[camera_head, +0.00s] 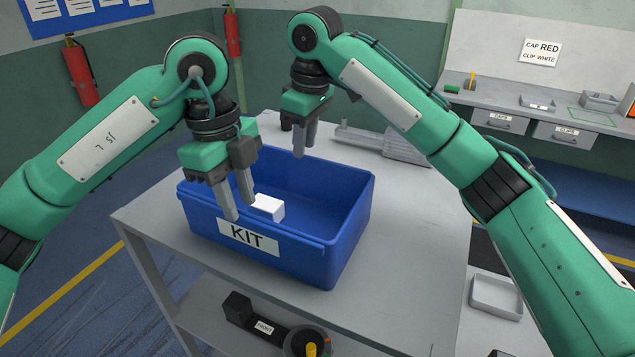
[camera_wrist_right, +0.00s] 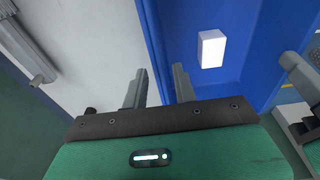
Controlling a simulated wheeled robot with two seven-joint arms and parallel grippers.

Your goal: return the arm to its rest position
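My left gripper (camera_head: 240,208) points down over the front left of the blue KIT bin (camera_head: 345,235). Its two fingers stand apart with nothing seen between them. My right gripper (camera_head: 305,148) points down near the bin's far rim. In the right wrist view its fingers (camera_wrist_right: 158,90) are apart and empty, with the blue bin wall beside them. A white block (camera_head: 268,207) lies inside the bin, just right of my left fingers in the head view. It also shows in the right wrist view (camera_wrist_right: 211,48), apart from both grippers.
The bin stands on a grey table (camera_head: 418,215). A grey tool-like object (camera_head: 390,142) lies behind it at the right. A lower shelf holds a black part with a FRONT label (camera_head: 264,327). A grey tray (camera_head: 496,296) is at lower right. A wall bench (camera_head: 550,115) stands behind.

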